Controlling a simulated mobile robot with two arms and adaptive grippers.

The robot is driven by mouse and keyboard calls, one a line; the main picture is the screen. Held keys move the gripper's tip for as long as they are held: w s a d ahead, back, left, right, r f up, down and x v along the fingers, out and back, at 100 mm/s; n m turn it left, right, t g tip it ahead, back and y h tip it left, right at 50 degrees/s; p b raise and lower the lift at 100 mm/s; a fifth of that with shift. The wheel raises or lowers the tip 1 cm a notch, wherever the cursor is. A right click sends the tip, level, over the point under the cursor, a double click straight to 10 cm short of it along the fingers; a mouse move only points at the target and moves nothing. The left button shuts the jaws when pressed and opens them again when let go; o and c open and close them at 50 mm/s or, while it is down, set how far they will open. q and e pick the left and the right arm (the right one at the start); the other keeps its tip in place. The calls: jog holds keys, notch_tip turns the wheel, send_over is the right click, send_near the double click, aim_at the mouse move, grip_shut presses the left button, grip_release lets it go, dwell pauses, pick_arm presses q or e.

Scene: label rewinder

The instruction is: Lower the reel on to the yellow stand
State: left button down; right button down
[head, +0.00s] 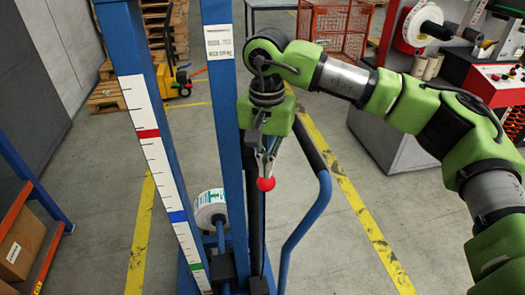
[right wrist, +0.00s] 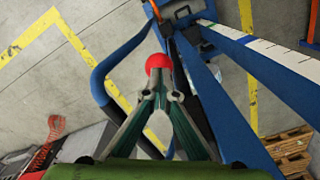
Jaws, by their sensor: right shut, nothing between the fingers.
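A white reel (head: 206,203) shows low between the two blue posts of a lifter (head: 224,115), partly hidden by the mast parts. I cannot make out a yellow stand under it. A red ball knob (head: 266,184) is on the lifter, and it also shows in the right wrist view (right wrist: 158,63). My right gripper (head: 266,170) is right at the knob, pointing down. Its fingers (right wrist: 155,92) are closed together with nothing between them, tips just short of or against the ball; I cannot tell if they touch. My left gripper is out of view.
A graduated white scale (head: 152,140) with coloured bands runs down the left post. A curved blue handle (head: 308,215) stands right of the knob. A grey machine with a white roll (head: 424,24) is at upper right. Orange shelving (head: 38,262) is at left. Floor right of the handle is clear.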

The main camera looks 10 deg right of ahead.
notch_tip(320, 180, up, 9)
jog(key=p, duration=0.4)
jog(key=shift+f+p, duration=0.2)
jog(key=shift+p, duration=0.2)
